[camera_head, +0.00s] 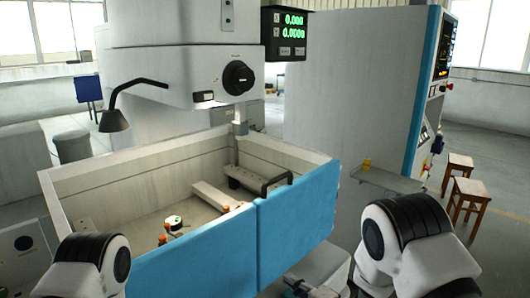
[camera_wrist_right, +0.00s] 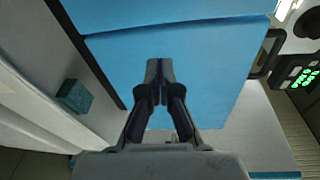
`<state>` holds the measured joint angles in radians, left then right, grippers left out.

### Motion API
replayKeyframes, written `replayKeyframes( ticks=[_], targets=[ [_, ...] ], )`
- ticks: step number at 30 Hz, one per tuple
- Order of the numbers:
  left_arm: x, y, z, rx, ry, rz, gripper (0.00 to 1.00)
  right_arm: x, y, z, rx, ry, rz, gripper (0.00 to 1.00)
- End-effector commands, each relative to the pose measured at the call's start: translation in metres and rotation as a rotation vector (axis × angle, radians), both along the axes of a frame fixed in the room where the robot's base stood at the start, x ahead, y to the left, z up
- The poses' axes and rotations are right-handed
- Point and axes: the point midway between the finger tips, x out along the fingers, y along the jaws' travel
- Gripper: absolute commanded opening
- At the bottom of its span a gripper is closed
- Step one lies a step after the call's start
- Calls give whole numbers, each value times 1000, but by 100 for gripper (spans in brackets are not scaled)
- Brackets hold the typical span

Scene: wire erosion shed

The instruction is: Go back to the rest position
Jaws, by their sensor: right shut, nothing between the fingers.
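My right gripper (camera_head: 298,288) is partly in view at the bottom of the head view, low in front of the blue front panels (camera_head: 292,228) of the machine tank. In the right wrist view the right gripper (camera_wrist_right: 159,68) is shut with nothing between its fingers. The blue panels (camera_wrist_right: 205,55) fill the view behind the fingertips; I cannot tell whether they touch. Part of my left arm shows at the bottom left of the head view, but its gripper is out of view.
The open tank (camera_head: 75,172) holds a clamp bar (camera_head: 215,196) and a small round part (camera_head: 173,222). A lamp (camera_head: 113,121) hangs over its left side. A narrow shelf (camera_head: 385,180) and wooden stools (camera_head: 468,192) stand right. A teal block (camera_wrist_right: 74,96) shows in the wrist view.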

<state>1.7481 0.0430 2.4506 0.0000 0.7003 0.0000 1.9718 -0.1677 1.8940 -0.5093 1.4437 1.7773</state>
Motion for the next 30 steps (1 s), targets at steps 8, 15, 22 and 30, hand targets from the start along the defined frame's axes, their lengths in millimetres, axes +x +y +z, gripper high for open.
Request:
replayKeyframes(
  ticks=[8,15,22,30],
  targets=[
    [1,0,-10,0,-1,-3,100,-124,-104,-168,-410,415,-186,0],
    [1,0,-11,0,-2,-2,100,-309,-171,-231,-1073,736,207,0],
    [1,0,-11,0,-2,-3,100,-375,-184,-227,-1364,671,742,0],
    [1,0,-11,0,-2,-3,100,-375,-183,-228,-1387,634,794,0]
  ],
)
